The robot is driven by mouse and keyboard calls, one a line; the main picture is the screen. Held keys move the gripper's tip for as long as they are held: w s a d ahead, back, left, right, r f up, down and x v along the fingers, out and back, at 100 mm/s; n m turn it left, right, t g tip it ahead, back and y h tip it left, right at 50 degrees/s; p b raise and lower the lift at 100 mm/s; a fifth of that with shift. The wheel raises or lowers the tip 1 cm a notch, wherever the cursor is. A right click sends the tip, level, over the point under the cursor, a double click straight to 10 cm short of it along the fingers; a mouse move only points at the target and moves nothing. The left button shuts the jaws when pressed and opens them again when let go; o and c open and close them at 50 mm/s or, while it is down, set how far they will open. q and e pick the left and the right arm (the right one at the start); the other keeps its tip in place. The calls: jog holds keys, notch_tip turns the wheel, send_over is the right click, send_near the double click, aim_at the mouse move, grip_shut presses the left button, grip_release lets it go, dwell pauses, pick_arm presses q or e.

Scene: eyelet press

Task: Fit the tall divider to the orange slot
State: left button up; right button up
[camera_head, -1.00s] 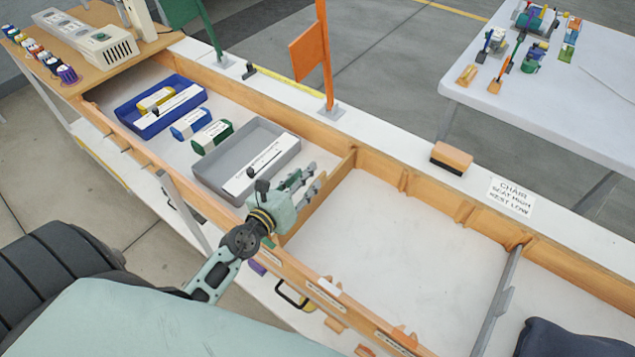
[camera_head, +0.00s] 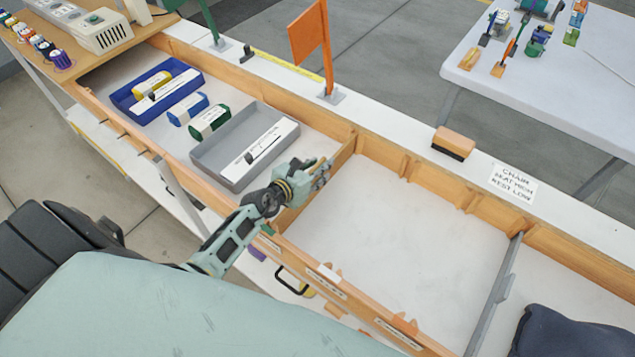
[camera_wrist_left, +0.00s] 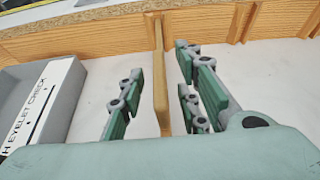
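A thin wooden divider (camera_head: 343,157) stands upright across the drawer-like bench, between the grey tray and an empty bay. I cannot tell for sure that it is the tall one. My left gripper (camera_head: 322,172) is over this divider. In the left wrist view the open fingers (camera_wrist_left: 160,98) straddle the wooden divider (camera_wrist_left: 160,75), with a gap on each side. A grey divider (camera_head: 495,290) stands farther right. Orange tabs (camera_head: 403,325) sit on the front rail, and paired wooden ribs (camera_head: 405,166) line the back wall. My right gripper is not in view.
The grey tray (camera_head: 212,150) lies left of the divider, with a blue tray (camera_head: 125,98) beyond. The bay (camera_head: 385,225) right of it is empty. An orange flag (camera_head: 308,35) and a brush (camera_head: 454,142) stand on the back ledge. Dark cloth (camera_head: 560,335) lies at right.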

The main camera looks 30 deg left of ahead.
pick_arm(q)
grip_shut()
jog(key=shift+r, duration=0.1)
dwell(0.6)
